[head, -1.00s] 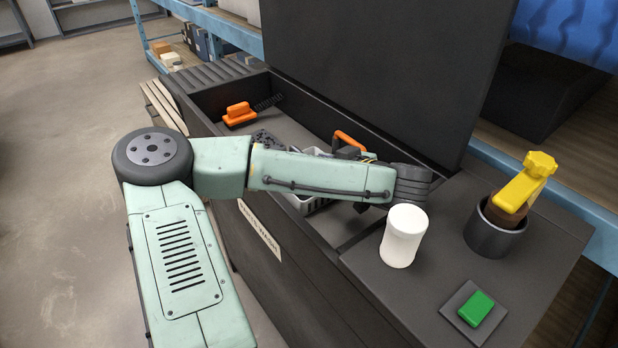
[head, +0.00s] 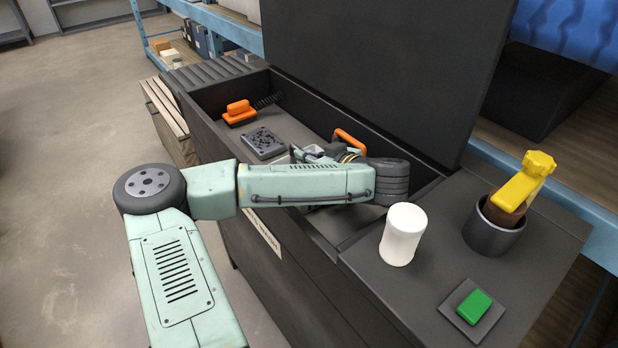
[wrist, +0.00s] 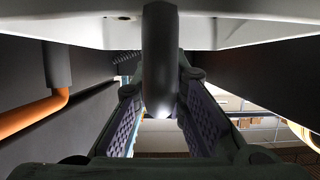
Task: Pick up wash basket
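The wash basket is mostly hidden behind my arm in the head view. Only a pale grey sliver of what seems to be its rim (head: 284,160) shows inside the dark wash tank (head: 225,150). My gripper (head: 318,153) is low in the tank by that rim, largely covered by my own arm. In the wrist view, my gripper (wrist: 160,115) has its two ridged purple-grey pads apart, with a gap between them. A dark rounded bar (wrist: 160,60) stands in front of the gap. I cannot tell whether it is part of the basket or whether anything touches the pads.
A curved orange tube (head: 350,140) rises beside my gripper. An orange brush (head: 239,112) and a dark perforated block (head: 264,143) lie in the tank.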

